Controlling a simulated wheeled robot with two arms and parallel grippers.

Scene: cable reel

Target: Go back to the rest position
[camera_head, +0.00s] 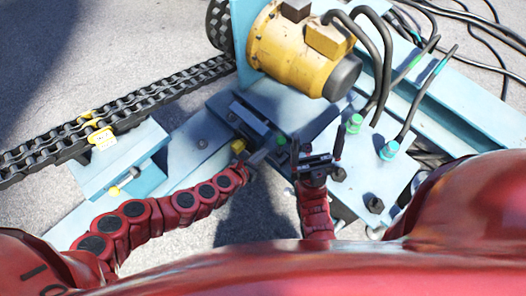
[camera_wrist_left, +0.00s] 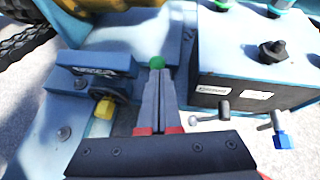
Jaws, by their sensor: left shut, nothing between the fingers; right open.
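My left gripper (camera_head: 262,155) is at the end of the segmented red arm from the left, over the middle of the blue machine base. In the left wrist view my left gripper (camera_wrist_left: 158,85) is shut with nothing between its fingers. Its tips point toward a green knob (camera_wrist_left: 157,62), which also shows in the head view (camera_head: 281,140). My right gripper (camera_head: 315,168) is to the right of the left one, beside the blue block with hose fittings. It is open, and I see nothing held in it.
A yellow motor (camera_head: 290,50) with black hoses stands at the back. A yellow knob (camera_wrist_left: 104,107) is left of my left gripper. Small levers (camera_wrist_left: 210,115) with a blue handle (camera_wrist_left: 281,141) are at right. A black cable chain (camera_head: 120,105) runs left. Open grey ground lies at upper left.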

